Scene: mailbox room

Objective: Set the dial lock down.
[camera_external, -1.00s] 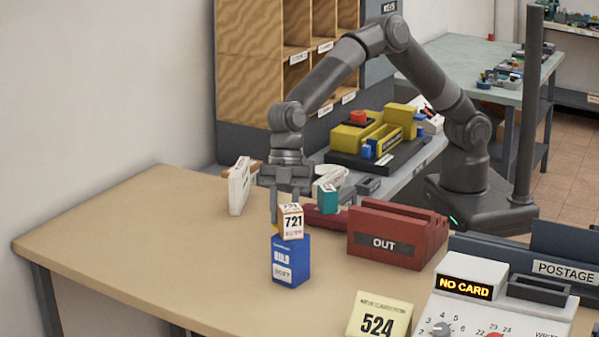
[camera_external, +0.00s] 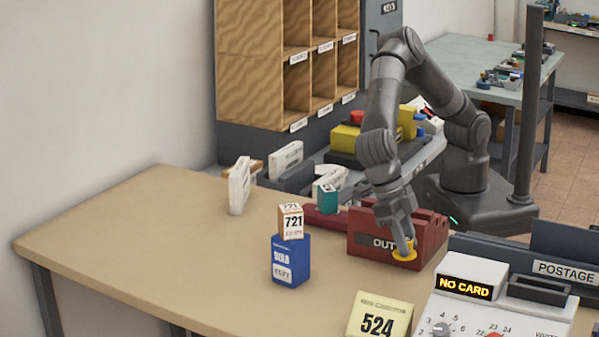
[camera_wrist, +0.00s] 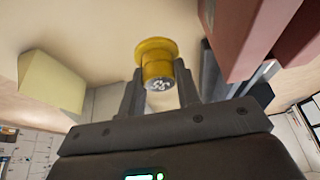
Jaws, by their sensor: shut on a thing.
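The dial lock (camera_external: 404,255) is a small yellow round piece with a wider rim. In the wrist view the dial lock (camera_wrist: 156,50) sits between my fingertips, with a grey marked face toward the camera. My gripper (camera_external: 402,240) is shut on it and points down, tilted, in front of the red OUT tray (camera_external: 424,262). In the wrist view my gripper (camera_wrist: 160,85) has a finger on each side of the lock. The lock looks close above the tan table (camera_external: 200,230); I cannot tell whether it touches it.
A 721 box (camera_external: 291,222) stands on a blue box (camera_external: 291,262) left of the tray. A yellow 524 sign (camera_external: 378,318) and a NO CARD machine (camera_external: 465,290) stand in front. A teal block (camera_external: 326,198) is behind. The table's left side is clear.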

